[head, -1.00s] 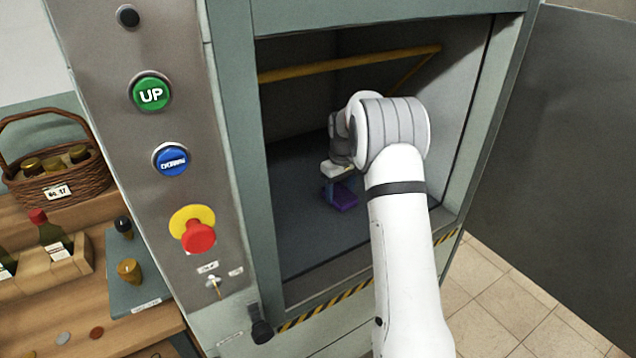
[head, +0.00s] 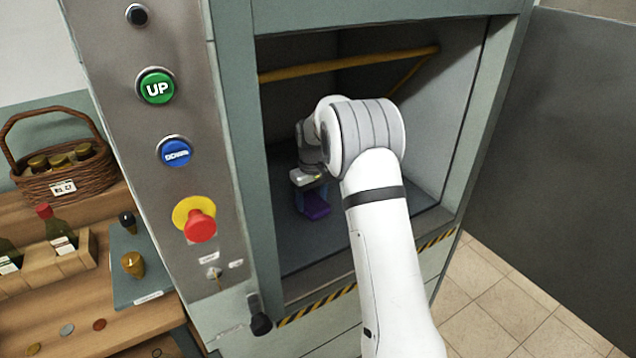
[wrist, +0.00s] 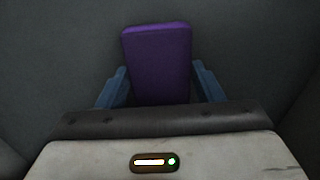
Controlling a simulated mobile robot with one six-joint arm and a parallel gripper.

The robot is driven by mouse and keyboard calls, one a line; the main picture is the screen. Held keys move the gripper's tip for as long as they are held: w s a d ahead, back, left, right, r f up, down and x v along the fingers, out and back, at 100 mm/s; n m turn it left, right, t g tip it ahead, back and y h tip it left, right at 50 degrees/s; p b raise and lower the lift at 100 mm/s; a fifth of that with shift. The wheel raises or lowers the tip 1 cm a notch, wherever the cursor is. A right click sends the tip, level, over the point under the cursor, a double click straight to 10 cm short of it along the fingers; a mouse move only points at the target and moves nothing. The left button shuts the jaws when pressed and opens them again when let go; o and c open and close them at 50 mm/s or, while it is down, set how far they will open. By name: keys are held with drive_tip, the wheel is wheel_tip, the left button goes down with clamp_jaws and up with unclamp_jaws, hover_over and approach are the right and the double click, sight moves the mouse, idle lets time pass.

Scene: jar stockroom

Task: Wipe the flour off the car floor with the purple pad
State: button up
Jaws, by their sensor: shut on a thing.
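The purple pad (head: 314,205) is low in the lift car, at or just above the car floor (head: 345,238). My gripper (head: 309,192) is inside the car and shut on the pad. In the wrist view the pad (wrist: 158,62) stands between the two blue fingers of my gripper (wrist: 158,88). I cannot tell for sure whether the pad touches the floor. No flour shows on the visible floor in either view; my arm hides the right part of the floor in the head view.
A yellow bar (head: 350,62) crosses the upper part of the car. A striped sill (head: 318,304) edges the opening. Left of it, a panel carries the green UP button (head: 157,88), the blue button (head: 174,152) and a red stop knob (head: 200,225). A shelf with a basket (head: 65,180) stands further left.

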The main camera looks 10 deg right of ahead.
drive_tip(key=shift+d+r+p, duration=0.15)
drive_tip(key=shift+r+p, duration=2.05)
drive_tip(key=shift+r, duration=1.85)
drive_tip(key=shift+f, duration=0.1)
